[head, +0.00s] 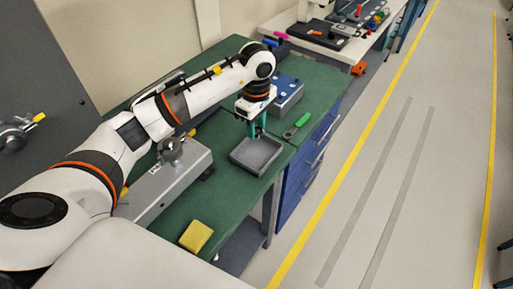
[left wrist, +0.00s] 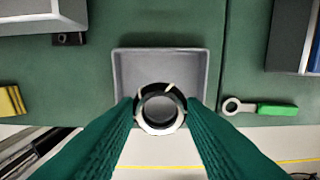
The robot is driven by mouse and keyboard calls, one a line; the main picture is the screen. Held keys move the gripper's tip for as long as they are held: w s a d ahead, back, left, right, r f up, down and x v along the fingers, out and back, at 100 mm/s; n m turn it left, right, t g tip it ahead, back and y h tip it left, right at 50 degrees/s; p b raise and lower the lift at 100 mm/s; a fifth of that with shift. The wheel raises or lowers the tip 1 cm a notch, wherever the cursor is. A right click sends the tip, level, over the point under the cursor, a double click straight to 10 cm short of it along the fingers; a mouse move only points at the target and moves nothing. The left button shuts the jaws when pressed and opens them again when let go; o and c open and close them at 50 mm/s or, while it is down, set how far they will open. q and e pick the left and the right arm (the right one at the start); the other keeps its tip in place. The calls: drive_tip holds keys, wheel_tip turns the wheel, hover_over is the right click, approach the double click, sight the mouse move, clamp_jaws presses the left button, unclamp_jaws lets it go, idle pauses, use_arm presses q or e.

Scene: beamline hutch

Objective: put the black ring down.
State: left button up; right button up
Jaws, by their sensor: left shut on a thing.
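My left gripper (head: 257,130) points down over the grey tray (head: 241,163) on the green bench. In the left wrist view, its two green fingers (left wrist: 160,108) are shut on the black ring (left wrist: 145,94), one on each side. The ring shows black with bright white patches and an open middle. Seen from the wrist, it overlaps the near half of the tray (left wrist: 188,68), whose visible floor is empty. Its height above the tray is hard to tell. In the head view the ring is not clearly seen. My right gripper is not in view.
A green-handled wrench (head: 298,124) lies right of the tray. A grey-blue box (head: 289,92) stands behind it. A yellow block (head: 196,236) lies near the bench's front edge. A grey metal unit (head: 170,180) stands left of the tray. Blue drawers (head: 305,165) are under the bench.

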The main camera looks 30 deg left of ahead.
sight(256, 154)
use_arm(q)
wheel_tip(256, 154, down, 9)
drive_tip(key=shift+r+p, duration=0.1)
drive_tip(key=shift+p, duration=1.1)
drive_tip(key=shift+f+b, duration=0.3)
drive_tip(key=o, duration=0.9)
drive_tip(key=shift+o, duration=0.2)
